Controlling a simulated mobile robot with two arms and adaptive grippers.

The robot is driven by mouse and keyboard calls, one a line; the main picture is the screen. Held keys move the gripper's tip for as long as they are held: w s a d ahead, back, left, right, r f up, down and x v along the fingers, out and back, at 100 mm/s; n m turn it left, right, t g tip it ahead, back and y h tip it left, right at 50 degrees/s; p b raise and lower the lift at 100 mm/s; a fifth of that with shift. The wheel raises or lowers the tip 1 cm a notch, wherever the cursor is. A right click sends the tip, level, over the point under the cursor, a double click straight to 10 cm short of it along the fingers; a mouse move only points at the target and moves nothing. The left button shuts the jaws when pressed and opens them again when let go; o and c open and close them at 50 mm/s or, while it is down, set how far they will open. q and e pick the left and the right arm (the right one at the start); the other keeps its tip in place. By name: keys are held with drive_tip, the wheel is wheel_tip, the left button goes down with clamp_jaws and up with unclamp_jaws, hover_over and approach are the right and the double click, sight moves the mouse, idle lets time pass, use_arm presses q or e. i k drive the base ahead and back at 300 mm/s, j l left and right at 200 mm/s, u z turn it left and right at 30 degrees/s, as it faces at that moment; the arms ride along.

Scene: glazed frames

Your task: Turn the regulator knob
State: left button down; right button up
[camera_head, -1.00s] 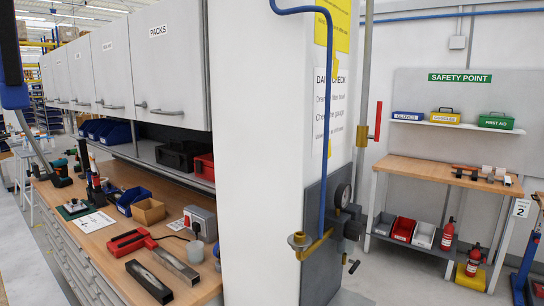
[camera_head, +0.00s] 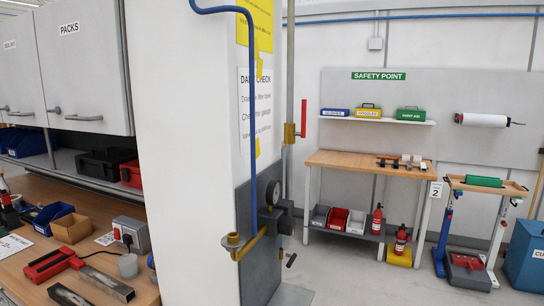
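The regulator assembly is on a dark grey panel (camera_head: 262,265) on the side of the white column. It has a round pressure gauge (camera_head: 274,192) with a dark body beside it. A dark rounded part (camera_head: 286,223), apparently the regulator knob, sticks out to the right below the gauge. It is seen from the side, so its turn position cannot be told. A blue pipe (camera_head: 252,110) runs down to a brass fitting (camera_head: 233,240) in front. A red lever (camera_head: 303,118) is on a vertical pipe behind. Neither gripper is in view.
At left, a workbench (camera_head: 100,222) holds a red tool (camera_head: 52,264), bins and a socket box under white cupboards (camera_head: 90,70). At right stand a wooden table (camera_head: 350,162), fire extinguishers (camera_head: 377,218) and a blue bin (camera_head: 525,255). Grey floor between column and table is clear.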

sight(287, 224)
drive_tip(key=i+j, duration=0.1)
drive_tip(key=j, duration=0.35)
drive_tip(key=i+j, duration=0.1)
drive_tip(key=j, duration=0.35)
drive_tip(key=j+u, duration=0.1)
drive_tip(key=j, duration=0.3)
drive_tip(key=i+j, duration=0.2)
drive_tip(key=j, duration=0.25)
drive_tip(key=i+j, duration=0.1)
drive_tip(key=j, duration=0.35)
drive_tip(key=i+j, duration=0.1)
drive_tip(key=j, duration=0.3)
drive_tip(key=i+j+u, duration=0.1)
drive_tip(key=j, duration=0.35)
drive_tip(key=k+l+z, duration=0.15)
drive_tip(key=l+z, duration=0.35)
drive_tip(key=l, duration=0.3)
drive_tip(key=l+z, duration=0.5)
drive_tip(key=l, duration=0.3)
drive_tip(key=k, duration=0.05)
